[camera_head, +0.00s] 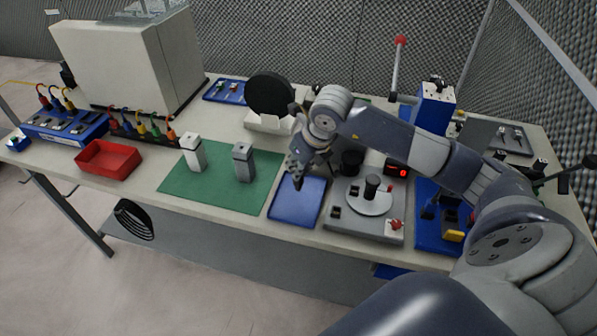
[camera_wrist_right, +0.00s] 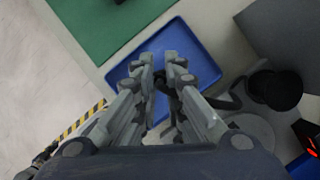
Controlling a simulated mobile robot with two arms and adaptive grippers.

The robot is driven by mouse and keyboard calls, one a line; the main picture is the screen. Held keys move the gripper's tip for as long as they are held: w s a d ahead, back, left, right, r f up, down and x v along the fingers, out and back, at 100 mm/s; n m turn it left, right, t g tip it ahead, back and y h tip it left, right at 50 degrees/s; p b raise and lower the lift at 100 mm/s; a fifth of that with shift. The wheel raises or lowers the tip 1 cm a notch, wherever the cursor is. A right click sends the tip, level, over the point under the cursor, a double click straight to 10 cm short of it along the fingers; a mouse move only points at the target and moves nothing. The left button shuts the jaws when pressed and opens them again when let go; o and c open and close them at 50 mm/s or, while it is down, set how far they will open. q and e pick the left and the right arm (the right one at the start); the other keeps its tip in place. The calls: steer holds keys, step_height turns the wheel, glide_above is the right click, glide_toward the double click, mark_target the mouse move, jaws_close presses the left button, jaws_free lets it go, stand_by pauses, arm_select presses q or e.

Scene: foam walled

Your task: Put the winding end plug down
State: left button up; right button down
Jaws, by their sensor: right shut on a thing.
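My right gripper (camera_head: 297,170) is above the back part of a shallow blue tray (camera_head: 297,208) at the table's front edge. In the wrist view its two fingers (camera_wrist_right: 163,72) reach over the same tray (camera_wrist_right: 196,48). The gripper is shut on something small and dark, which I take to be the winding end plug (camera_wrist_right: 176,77). It is mostly hidden by the fingers, and I cannot tell whether it touches the tray. The visible tray floor looks bare. My left gripper is not in view.
Left of the tray, a green mat (camera_head: 215,198) carries two grey blocks (camera_head: 243,162). Right of it stands a grey fixture with a round plate (camera_head: 369,203) and a black post. A red bin (camera_head: 108,160) and several coloured leads lie farther left. A black disc (camera_head: 270,94) stands behind.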

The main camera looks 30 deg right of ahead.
step_height(320, 180, down, 3)
steer(key=shift+f+p, duration=0.15)
steer(key=shift+p, duration=0.65)
steer(key=shift+f, duration=0.1)
steer(key=shift+f, duration=0.2)
steer(key=c, duration=1.7)
jaws_free()
steer(key=shift+r, duration=0.15)
steer(key=shift+r, duration=0.2)
steer(key=shift+b+v, duration=1.75)
steer(key=shift+v, duration=4.15)
